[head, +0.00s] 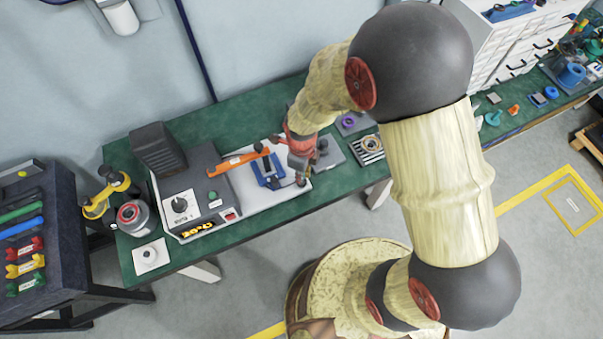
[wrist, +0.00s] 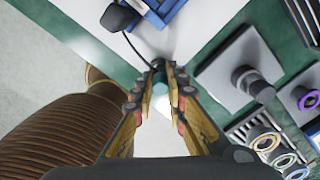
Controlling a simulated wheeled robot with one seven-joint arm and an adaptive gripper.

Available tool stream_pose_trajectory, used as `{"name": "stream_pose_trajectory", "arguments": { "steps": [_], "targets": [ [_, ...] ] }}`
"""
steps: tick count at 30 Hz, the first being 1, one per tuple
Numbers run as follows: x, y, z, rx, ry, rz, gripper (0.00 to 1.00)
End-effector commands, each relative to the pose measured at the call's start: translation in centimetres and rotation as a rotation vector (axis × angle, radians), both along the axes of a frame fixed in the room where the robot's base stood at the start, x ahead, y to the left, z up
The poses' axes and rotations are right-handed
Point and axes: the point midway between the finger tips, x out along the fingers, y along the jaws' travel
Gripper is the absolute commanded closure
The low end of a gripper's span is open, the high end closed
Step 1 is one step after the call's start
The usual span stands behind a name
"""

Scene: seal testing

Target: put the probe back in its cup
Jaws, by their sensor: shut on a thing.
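My gripper (head: 302,180) is over the right end of the white base plate of the tester on the green bench. In the wrist view its two fingers (wrist: 160,82) are shut on the probe (wrist: 158,65), a small dark piece with a thin black cable running up-left to a black part (wrist: 118,17). A teal round part shows just beside and behind the fingertips; I cannot tell whether it belongs to the probe or is the cup. The fingers hide most of the probe, and I cannot make out the cup for certain.
A blue frame (head: 268,172) and orange bar (head: 238,162) stand left of my gripper on the tester. A grey plate with a post (wrist: 240,72) and a rack of rings (wrist: 262,142) lie to the right. A tool stand (head: 62,215) is at far left.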

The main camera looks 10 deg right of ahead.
Motion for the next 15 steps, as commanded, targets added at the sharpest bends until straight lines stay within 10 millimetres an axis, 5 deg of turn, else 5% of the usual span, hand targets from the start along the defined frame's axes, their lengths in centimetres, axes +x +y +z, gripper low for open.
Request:
{"name": "stream_pose_trajectory", "arguments": {
  "steps": [15],
  "targets": [
    [0.01, 0.00, -0.79, 0.000, 0.000, 0.000, 1.00]
  ]
}}
